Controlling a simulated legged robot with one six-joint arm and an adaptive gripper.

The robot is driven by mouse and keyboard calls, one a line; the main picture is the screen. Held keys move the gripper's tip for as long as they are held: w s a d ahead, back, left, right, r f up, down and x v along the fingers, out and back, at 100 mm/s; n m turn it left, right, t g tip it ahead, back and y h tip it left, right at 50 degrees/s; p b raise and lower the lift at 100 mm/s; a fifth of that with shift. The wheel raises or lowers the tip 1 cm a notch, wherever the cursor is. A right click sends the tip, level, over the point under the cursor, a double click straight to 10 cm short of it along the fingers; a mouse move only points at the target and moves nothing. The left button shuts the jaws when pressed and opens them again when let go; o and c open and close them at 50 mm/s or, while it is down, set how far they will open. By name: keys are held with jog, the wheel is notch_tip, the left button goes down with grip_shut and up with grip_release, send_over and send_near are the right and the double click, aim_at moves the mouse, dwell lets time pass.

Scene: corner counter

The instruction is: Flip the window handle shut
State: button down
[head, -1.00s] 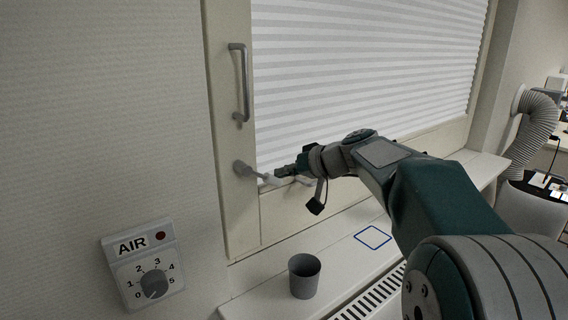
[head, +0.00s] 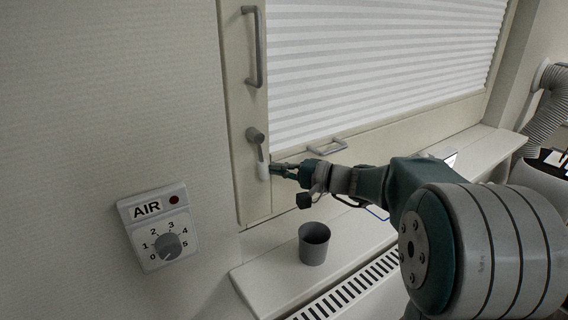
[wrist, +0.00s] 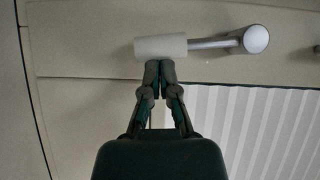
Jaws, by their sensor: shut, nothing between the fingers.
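The window handle has a round grey pivot (head: 256,135) on the pale window frame and a short lever with a white grip (head: 263,171). In the head view the lever points almost straight down. In the wrist view the white grip (wrist: 160,46) lies across the top, with the metal rod running right to the round pivot (wrist: 256,39). My gripper (head: 273,170) is shut and empty, and comes from the right beside the grip. In the wrist view its closed fingertips (wrist: 160,66) are against or very near the grip's side; I cannot tell if they touch.
A grey cup (head: 313,244) stands on the sill below. An AIR dial panel (head: 158,228) is on the left wall. Pleated blinds (head: 385,65) cover the pane.

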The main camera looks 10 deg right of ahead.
jog(key=shift+s+a+f, duration=0.15)
jog(key=shift+a+f, duration=0.05)
jog(key=shift+a, duration=0.3)
dwell(0.5)
